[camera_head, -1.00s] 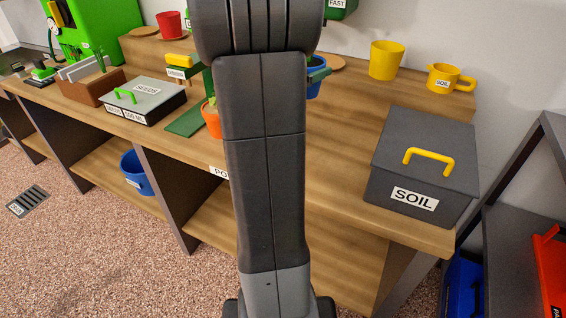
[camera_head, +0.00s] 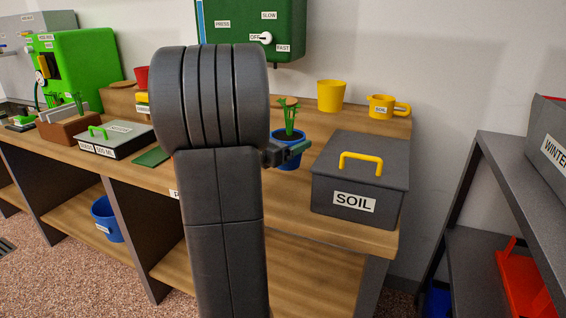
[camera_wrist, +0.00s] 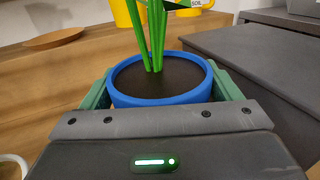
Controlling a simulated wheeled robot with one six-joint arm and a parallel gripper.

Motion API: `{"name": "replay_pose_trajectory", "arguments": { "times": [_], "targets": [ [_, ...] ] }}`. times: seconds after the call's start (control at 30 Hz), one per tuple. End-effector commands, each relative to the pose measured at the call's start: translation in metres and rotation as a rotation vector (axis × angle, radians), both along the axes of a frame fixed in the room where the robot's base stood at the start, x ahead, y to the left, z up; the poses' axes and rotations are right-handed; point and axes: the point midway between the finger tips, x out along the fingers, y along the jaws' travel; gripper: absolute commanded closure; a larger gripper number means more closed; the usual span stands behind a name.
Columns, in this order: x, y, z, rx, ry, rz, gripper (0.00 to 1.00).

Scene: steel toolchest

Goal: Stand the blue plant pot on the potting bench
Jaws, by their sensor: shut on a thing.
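The blue plant pot (camera_head: 288,163) holds dark soil and a green leafy plant. My gripper (camera_head: 291,151) is shut on it, seen just right of my arm in the head view. In the wrist view the pot's blue rim (camera_wrist: 160,99) sits upright between the two green fingers. The potting bench (camera_head: 285,208) has a wooden top. The pot appears over this top, left of the soil box. Its base is partly hidden, so I cannot tell whether it touches the wood.
The grey soil box (camera_head: 358,180) with a yellow handle is close on the right. A yellow pot (camera_head: 331,96) and yellow jug (camera_head: 384,107) stand behind. A grey seeds box (camera_head: 114,139) and green mat (camera_head: 151,156) are left. A blue bucket (camera_head: 107,219) is on the lower shelf.

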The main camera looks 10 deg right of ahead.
Motion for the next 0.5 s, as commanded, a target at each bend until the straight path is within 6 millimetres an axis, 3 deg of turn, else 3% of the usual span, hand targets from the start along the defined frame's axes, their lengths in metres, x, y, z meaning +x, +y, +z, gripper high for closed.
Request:
{"name": "replay_pose_trajectory", "arguments": {
  "times": [0.3,0.5],
  "targets": [
    [0.0,0.0,-0.042,-0.002,0.002,-0.001,0.66],
    [0.0,0.0,-0.047,-0.004,-0.004,0.0,0.66]
  ]
}}
